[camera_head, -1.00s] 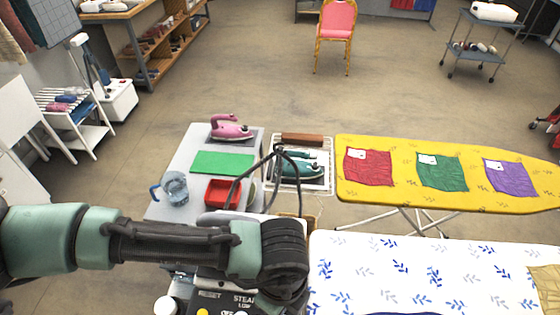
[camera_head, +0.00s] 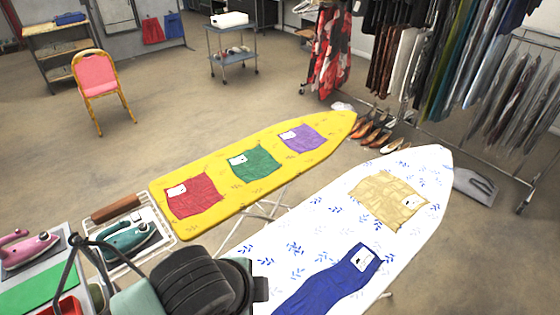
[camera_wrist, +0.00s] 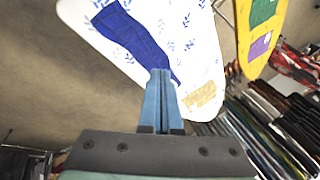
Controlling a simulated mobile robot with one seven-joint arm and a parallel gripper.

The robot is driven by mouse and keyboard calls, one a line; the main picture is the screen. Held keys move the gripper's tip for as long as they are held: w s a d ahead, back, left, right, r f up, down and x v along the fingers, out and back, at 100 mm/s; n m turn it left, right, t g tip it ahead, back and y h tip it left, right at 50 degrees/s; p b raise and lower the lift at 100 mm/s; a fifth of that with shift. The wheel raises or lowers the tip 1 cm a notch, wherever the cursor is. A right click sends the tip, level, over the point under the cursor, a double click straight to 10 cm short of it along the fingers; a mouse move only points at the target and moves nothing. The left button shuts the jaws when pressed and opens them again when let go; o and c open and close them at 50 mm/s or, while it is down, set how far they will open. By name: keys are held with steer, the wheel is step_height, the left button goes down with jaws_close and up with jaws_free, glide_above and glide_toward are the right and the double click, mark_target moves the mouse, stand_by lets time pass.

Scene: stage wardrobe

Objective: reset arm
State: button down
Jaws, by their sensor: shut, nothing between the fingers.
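My gripper (camera_wrist: 161,98) shows in the wrist view with its two blue fingers together and nothing between them. It hangs above the white ironing board (camera_wrist: 200,55) with blue leaf print. A long dark blue cloth (camera_wrist: 130,38) lies on that board beyond the fingers, and a tan cloth (camera_wrist: 203,95) lies to their right. In the head view, part of my dark arm covers the bottom left, and the fingers are out of view there. The white board (camera_head: 300,235) carries the blue cloth (camera_head: 335,280) and the tan cloth (camera_head: 388,200).
A yellow ironing board (camera_head: 225,200) holds red (camera_head: 193,195), green (camera_head: 255,165) and purple (camera_head: 301,137) cloths. A teal iron (camera_head: 130,238) and a pink iron (camera_head: 28,247) stand at left. Clothes racks (camera_head: 440,60) fill the back right. A pink chair (camera_head: 98,78) stands on open floor.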

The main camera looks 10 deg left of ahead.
steer(key=w+d+r+m+t+h, duration=0.15)
steer(key=w+d+r+t, duration=0.25)
steer(key=w+d+r, duration=0.4)
steer(key=d+r+t+h+b, duration=0.1)
steer(key=d+r+t+h, duration=0.15)
steer(key=d+r, duration=0.45)
steer(key=d+r+t+h+b, duration=0.1)
steer(key=d+r+t+h, duration=0.15)
steer(key=r, duration=0.85)
steer(key=d+r+t+h, duration=0.25)
steer(key=d+r, duration=0.35)
steer(key=r, duration=0.3)
steer(key=s+a+r+n+t+h+b, duration=0.1)
steer(key=s+a+r+n+t+h, duration=0.2)
steer(key=r, duration=0.5)
steer(key=s+a+r+n+t+y+b, duration=0.1)
steer(key=s+a+n+t+y, duration=0.1)
steer(key=a+n+t+y, duration=0.2)
steer(key=s+a+r+n+t+y, duration=0.1)
steer(key=s+a+n+t+y, duration=0.1)
steer(key=a+n+t+y, duration=0.2)
steer(key=a+n+y, duration=0.3)
steer(key=n+y, duration=0.2)
steer(key=n, duration=0.1)
steer(key=shift+s+a+r+b, duration=0.15)
steer(key=shift+s+a+b, duration=0.15)
steer(key=shift+s+b, duration=0.1)
steer(key=shift+n, duration=0.25)
